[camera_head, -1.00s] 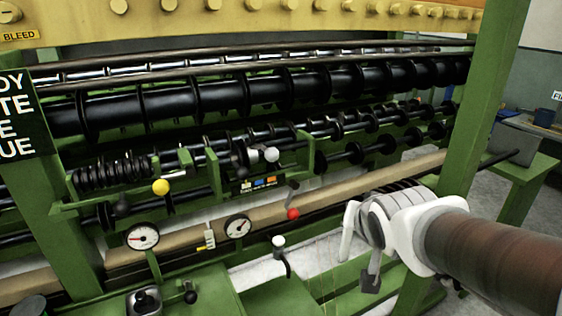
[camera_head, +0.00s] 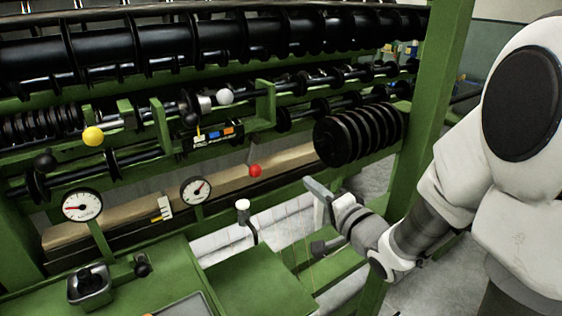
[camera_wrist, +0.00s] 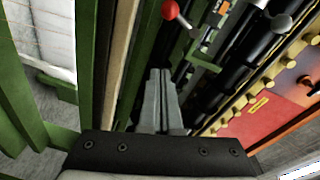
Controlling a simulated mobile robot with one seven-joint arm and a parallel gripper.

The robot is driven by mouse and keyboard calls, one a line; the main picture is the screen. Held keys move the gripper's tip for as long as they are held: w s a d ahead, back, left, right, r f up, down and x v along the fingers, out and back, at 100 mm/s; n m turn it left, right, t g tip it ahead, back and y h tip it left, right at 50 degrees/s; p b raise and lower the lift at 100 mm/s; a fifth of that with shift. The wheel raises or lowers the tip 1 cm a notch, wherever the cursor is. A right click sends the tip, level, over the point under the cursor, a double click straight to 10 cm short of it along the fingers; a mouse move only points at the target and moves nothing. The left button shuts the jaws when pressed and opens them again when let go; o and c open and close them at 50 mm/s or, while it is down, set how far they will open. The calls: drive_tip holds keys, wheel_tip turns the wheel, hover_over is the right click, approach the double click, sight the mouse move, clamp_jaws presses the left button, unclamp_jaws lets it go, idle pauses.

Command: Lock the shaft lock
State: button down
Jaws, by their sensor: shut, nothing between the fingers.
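My gripper (camera_head: 314,188) is in front of the green machine, its fingers together and empty. In the wrist view the closed fingers (camera_wrist: 160,75) point towards the machine. Several ball-ended levers show: a yellow knob (camera_head: 93,136), a red knob (camera_head: 255,170), a pale grey knob (camera_head: 225,96) and a white-capped handle (camera_head: 243,205). The red knob also shows in the wrist view (camera_wrist: 170,10), beyond the fingertips, as does a grey knob (camera_wrist: 280,23). My gripper is apart from all of them. No readable label shows which one is the shaft lock.
Black flanged rollers (camera_head: 240,40) run across the machine. A stack of black discs (camera_head: 358,134) sits just behind my gripper. Two dial gauges stand at the left, one with a white face (camera_head: 82,206). A green post (camera_head: 437,90) rises at the right.

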drive_tip(key=shift+s+f+m+y, duration=0.15)
drive_tip(key=shift+f+m+y, duration=0.15)
drive_tip(key=shift+f+y, duration=0.15)
drive_tip(key=w+a+b, duration=0.3)
drive_tip(key=w+a, duration=0.4)
drive_tip(key=a, duration=0.1)
drive_tip(key=shift+w+a+f, duration=0.2)
drive_tip(key=shift+w+a, duration=0.15)
idle(0.7)
drive_tip(key=shift+s+a+m, duration=0.1)
drive_tip(key=shift+m, duration=0.2)
